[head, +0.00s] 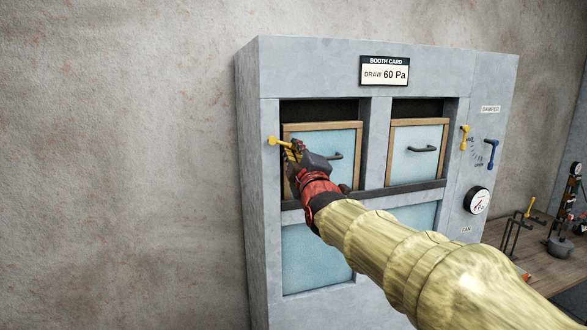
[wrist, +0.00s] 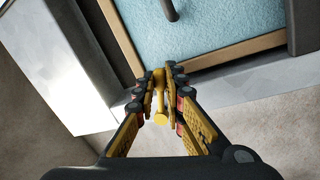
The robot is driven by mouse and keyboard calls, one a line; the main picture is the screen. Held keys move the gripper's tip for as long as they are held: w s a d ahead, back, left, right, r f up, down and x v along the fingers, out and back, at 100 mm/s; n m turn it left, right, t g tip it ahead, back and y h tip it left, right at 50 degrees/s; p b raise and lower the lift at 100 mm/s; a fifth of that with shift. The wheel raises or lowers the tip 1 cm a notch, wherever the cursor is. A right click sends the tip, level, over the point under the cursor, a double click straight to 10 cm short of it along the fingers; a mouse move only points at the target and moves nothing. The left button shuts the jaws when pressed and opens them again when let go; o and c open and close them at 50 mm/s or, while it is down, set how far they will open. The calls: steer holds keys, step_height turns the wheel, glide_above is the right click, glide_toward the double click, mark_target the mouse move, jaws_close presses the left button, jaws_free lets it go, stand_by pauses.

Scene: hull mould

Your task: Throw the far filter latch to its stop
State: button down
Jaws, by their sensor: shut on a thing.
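The far filter latch (head: 273,141) is a small yellow lever on the left edge of the grey cabinet, beside the left filter panel. In the wrist view the yellow latch (wrist: 160,96) sits between my fingertips. My gripper (head: 292,146) is shut on it, and the gripper also shows in the wrist view (wrist: 159,85). The left filter (head: 315,138) is pale blue with a wooden frame and a dark handle. My gripper and arm hide part of this filter. The latch's pivot is largely hidden by the fingers.
The grey cabinet (head: 257,75) carries a booth card (head: 385,71) reading DRAW 60 Pa. A second filter (head: 415,152) is at right. A bench (head: 510,245) holds tools.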

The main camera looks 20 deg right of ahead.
steer(key=shift+d+r+n+y+b, duration=0.2)
steer(key=shift+r+n+b, duration=0.3)
steer(key=shift+n+b, duration=0.6)
steer(key=shift+d+r+n+y+b, duration=0.1)
steer(key=shift+r+n+y+b, duration=0.45)
steer(key=shift+n, duration=0.85)
steer(key=shift+a, duration=0.1)
steer(key=c, duration=1.8)
jaws_free()
steer(key=shift+c, duration=0.2)
steer(key=s+f, duration=0.2)
steer(key=s, duration=0.9)
steer(key=shift+s+f, duration=0.15)
steer(key=shift+s, duration=0.25)
